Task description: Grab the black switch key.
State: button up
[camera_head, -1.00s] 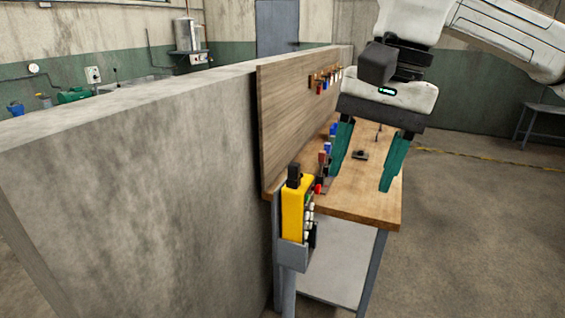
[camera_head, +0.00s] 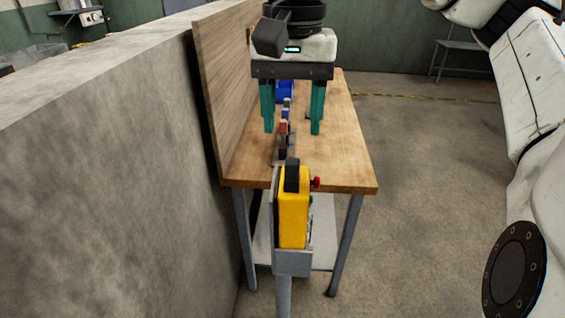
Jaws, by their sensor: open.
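A yellow control box (camera_head: 294,208) stands on a grey post in front of the workbench. A black block (camera_head: 292,175) sits at its top, and a red button (camera_head: 315,182) and a green button (camera_head: 310,200) stick out on its right side. I cannot make out which black part is the switch key; the box's front face is turned away. My gripper (camera_head: 292,131) points down over the bench, beyond the box in the picture. Its two teal fingers are apart, with nothing seen held between them.
The wooden workbench (camera_head: 340,160) has a wooden back panel (camera_head: 222,90) on its left. Small red and blue items (camera_head: 284,128) stand in a row on it, partly between my fingers in the picture. A concrete wall (camera_head: 110,200) fills the left. Floor on the right is clear.

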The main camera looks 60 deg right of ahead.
aim_at(292, 161)
notch_tip(292, 161, down, 3)
jog(key=shift+w+r, duration=0.1)
jog(key=shift+s+f+p, duration=0.2)
jog(key=shift+f+p, duration=0.85)
jog(key=shift+f, duration=1.7)
grip_shut()
jog(key=shift+r, duration=0.1)
